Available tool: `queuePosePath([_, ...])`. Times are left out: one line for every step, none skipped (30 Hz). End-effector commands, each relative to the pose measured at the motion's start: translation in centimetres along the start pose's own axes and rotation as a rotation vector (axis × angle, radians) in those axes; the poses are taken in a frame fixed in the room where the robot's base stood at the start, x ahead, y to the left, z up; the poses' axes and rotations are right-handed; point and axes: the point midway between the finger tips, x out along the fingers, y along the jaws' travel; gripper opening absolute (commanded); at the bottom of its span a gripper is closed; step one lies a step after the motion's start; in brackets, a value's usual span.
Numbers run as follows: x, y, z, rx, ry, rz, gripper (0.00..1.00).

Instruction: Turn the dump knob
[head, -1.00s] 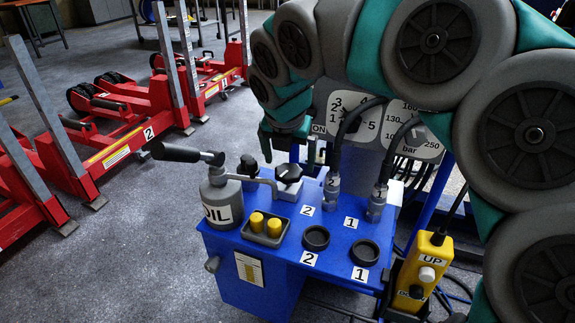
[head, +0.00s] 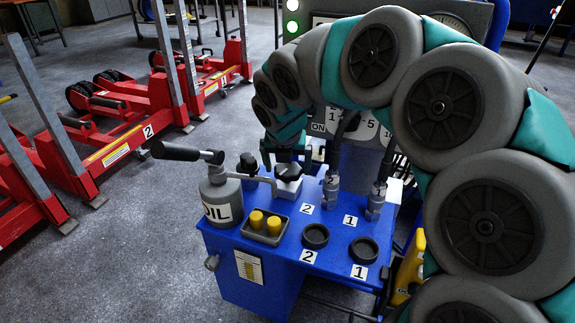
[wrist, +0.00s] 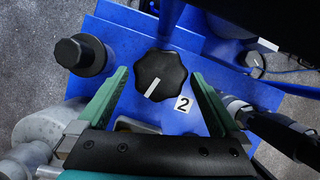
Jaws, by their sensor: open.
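The black lobed knob (wrist: 161,75) with a white pointer line sits in the middle of the wrist view, between my green fingers and apart from both. The pointer slants toward the lower left. My gripper (head: 287,160) points down over the knob, open and empty. How far the fingertips reach down beside the knob is hard to tell.
A grey OIL container (head: 221,196) with a lever stands left of the knob. Hose couplings (head: 331,190) rise to the right. A smaller black knob (wrist: 83,54) is close on the left. Red jacks (head: 122,137) stand farther off on open floor.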

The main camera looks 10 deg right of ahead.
Motion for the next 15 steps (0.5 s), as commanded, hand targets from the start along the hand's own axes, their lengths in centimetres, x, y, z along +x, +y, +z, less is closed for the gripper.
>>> queuePosePath([-0.01,0.00,0.01,0.000,0.000,0.000,1.00])
queuePosePath([-0.01,0.00,0.00,0.000,0.000,0.000,1.00])
queuePosePath([-0.02,0.00,0.01,0.000,0.000,0.000,1.00])
queuePosePath([-0.02,0.00,0.01,0.000,0.000,0.000,1.00])
queuePosePath([-0.01,0.00,0.00,0.000,0.000,0.000,0.97])
queuePosePath([-0.02,0.00,0.00,0.000,0.000,0.000,0.92])
queuePosePath([-0.02,0.00,0.00,0.000,0.000,0.000,0.89])
queuePosePath([-0.02,0.00,0.00,0.000,0.000,0.000,0.85])
queuePosePath([-0.02,0.00,0.00,0.000,0.000,0.000,0.81])
queuePosePath([-0.02,0.00,0.00,0.000,0.000,0.000,0.78])
queuePosePath([-0.02,0.00,0.00,0.000,0.000,0.000,0.74])
queuePosePath([-0.02,0.00,0.00,0.000,0.000,0.000,0.70])
queuePosePath([-0.02,0.00,-0.01,0.000,0.001,0.000,0.66])
queuePosePath([-0.02,0.00,-0.01,0.000,0.001,0.000,0.63])
queuePosePath([-0.02,0.00,-0.01,0.000,0.001,0.000,0.58])
